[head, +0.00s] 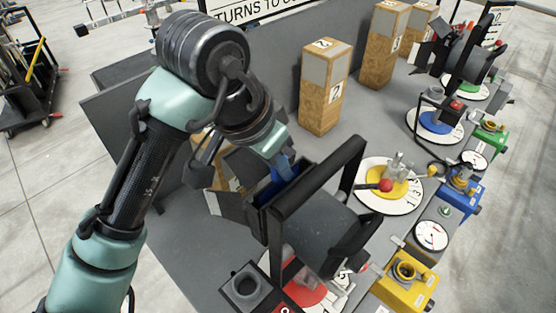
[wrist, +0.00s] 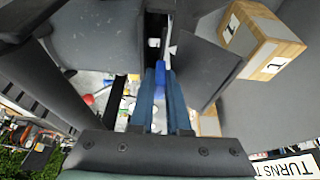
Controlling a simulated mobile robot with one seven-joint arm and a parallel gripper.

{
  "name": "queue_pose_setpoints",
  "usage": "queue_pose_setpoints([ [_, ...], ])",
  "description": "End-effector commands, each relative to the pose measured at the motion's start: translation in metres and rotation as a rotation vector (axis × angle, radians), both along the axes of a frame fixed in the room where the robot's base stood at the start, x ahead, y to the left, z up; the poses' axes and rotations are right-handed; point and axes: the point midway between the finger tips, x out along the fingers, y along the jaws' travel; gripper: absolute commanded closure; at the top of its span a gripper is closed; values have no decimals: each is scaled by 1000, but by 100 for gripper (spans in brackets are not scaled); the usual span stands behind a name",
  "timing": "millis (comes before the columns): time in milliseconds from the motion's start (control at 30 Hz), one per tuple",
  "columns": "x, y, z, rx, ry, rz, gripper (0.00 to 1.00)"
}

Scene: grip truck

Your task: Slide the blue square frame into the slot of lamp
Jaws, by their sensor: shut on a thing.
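The lamp (head: 318,228) is a dark grey body with black barn-door flaps and a black yoke, standing at the near side of the grey bench. My gripper (head: 286,176) points down at the lamp's front. It is shut on the blue square frame (head: 268,191), which shows as a blue strip between the lamp's flaps. In the wrist view a small bright blue part of the frame (wrist: 159,67) lies between my fingertips (wrist: 161,72), beside the lamp body (wrist: 98,35). Most of the frame is hidden by the flaps and my gripper. I cannot tell whether it sits in the slot.
Wooden blocks (head: 325,90) stand at the back of the bench. A yellow round base (head: 384,183) with a red-knobbed clamp is right of the lamp. A second lamp (head: 470,60) is at the far right. Coloured boxes (head: 407,284) line the right edge. Grey bench surface is free behind the lamp.

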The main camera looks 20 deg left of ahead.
Motion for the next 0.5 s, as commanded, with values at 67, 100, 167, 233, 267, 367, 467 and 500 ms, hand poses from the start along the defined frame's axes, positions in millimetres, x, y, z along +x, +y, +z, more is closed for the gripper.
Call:
queue_pose_setpoints([
  [67, 0, 0, -1, 0, -1, -1, 80],
  [100, 0, 0, 0, 0, -1, -1, 73],
  [167, 0, 0, 0, 0, -1, 0, 62],
  [233, 0, 0, 0, 1, -1, 0, 51],
  [267, 0, 0, 0, 1, -1, 0, 51],
  [367, 0, 1, 2, 1, -3, 1, 51],
  [467, -3, 2, 11, 2, -4, 0, 51],
  [500, -5, 3, 17, 3, -7, 1, 51],
])
